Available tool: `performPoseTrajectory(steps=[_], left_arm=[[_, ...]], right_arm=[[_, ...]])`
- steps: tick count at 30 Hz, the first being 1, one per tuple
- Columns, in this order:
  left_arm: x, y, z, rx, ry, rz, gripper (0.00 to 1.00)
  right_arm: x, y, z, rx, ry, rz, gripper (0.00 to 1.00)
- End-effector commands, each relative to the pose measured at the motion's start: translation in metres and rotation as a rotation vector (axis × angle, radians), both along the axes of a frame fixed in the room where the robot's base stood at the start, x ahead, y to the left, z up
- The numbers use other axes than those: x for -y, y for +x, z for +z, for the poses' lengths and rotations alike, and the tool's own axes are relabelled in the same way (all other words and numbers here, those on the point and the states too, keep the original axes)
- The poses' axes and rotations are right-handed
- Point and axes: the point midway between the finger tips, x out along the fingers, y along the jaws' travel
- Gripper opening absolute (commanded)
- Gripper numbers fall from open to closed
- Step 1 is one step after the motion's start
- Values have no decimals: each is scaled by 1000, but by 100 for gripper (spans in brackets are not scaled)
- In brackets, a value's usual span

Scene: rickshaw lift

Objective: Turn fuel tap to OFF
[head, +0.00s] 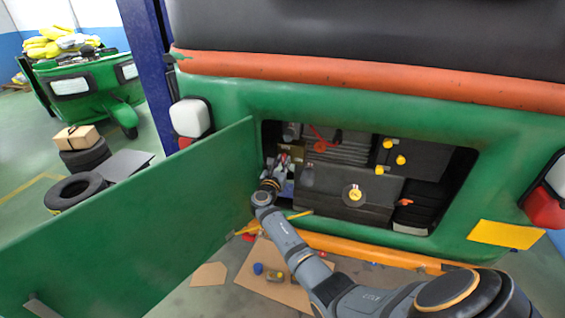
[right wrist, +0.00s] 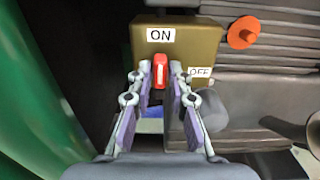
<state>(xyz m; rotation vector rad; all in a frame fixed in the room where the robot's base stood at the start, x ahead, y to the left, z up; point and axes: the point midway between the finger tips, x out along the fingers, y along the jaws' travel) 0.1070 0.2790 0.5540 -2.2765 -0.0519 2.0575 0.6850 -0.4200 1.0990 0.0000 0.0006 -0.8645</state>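The fuel tap is a red lever (right wrist: 160,71) on an olive-brown box (right wrist: 205,40) in the right wrist view. The lever stands upright, just below the ON label (right wrist: 160,35). The OFF label (right wrist: 200,72) is to its right, partly hidden by a finger. In the head view my right gripper (head: 275,180) reaches into the left side of the open compartment, where the lever is too small to make out. My left gripper is not in view.
A green panel (head: 130,225) stands open left of the compartment. Inside are a red-orange handle (head: 322,140), a grey tank with a yellow cap (head: 354,193), and several yellow knobs. An orange knob (right wrist: 243,32) is right of the box. A cardboard sheet (head: 265,285) lies below.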

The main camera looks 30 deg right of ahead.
Motion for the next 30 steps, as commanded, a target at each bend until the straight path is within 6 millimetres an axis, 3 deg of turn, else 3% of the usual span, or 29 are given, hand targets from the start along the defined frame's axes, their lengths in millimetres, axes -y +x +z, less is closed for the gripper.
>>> performPoseTrajectory(steps=[3, 16, 30], left_arm=[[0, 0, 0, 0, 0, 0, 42], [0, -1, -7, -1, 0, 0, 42], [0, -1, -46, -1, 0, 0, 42]], right_arm=[[0, 0, 0, 0, 0, 0, 0], [1, 0, 0, 42, 31, 1, 0], [3, -3, -3, 326, 271, 1, 0]])
